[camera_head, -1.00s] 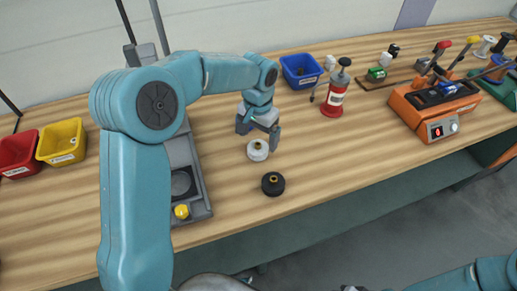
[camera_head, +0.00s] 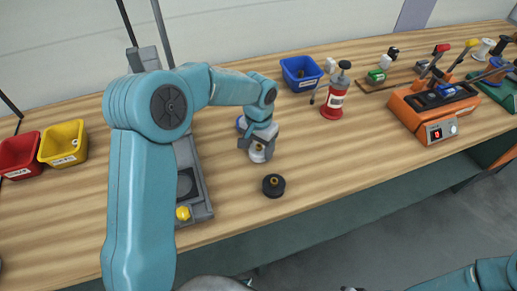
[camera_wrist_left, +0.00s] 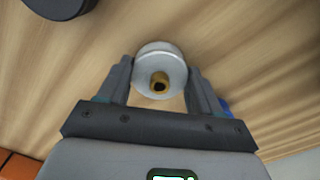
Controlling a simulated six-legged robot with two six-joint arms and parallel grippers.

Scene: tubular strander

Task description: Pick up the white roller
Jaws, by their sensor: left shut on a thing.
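The white roller (camera_head: 257,154) is a short white cylinder with a brass-coloured centre hub, on the wooden table. My left gripper (camera_head: 258,148) is over it, reaching down from above. In the left wrist view the white roller (camera_wrist_left: 160,70) sits between the two fingers of the left gripper (camera_wrist_left: 160,82), one on each side and closed against it. From these views I cannot tell whether it is clear of the tabletop. Only a piece of my right arm shows at the lower right of the head view; its gripper is out of view.
A black roller (camera_head: 273,185) stands near the table's front edge, close to the white one. A grey fixture with a yellow knob (camera_head: 183,213) is to the left. An orange machine (camera_head: 436,108) is at right.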

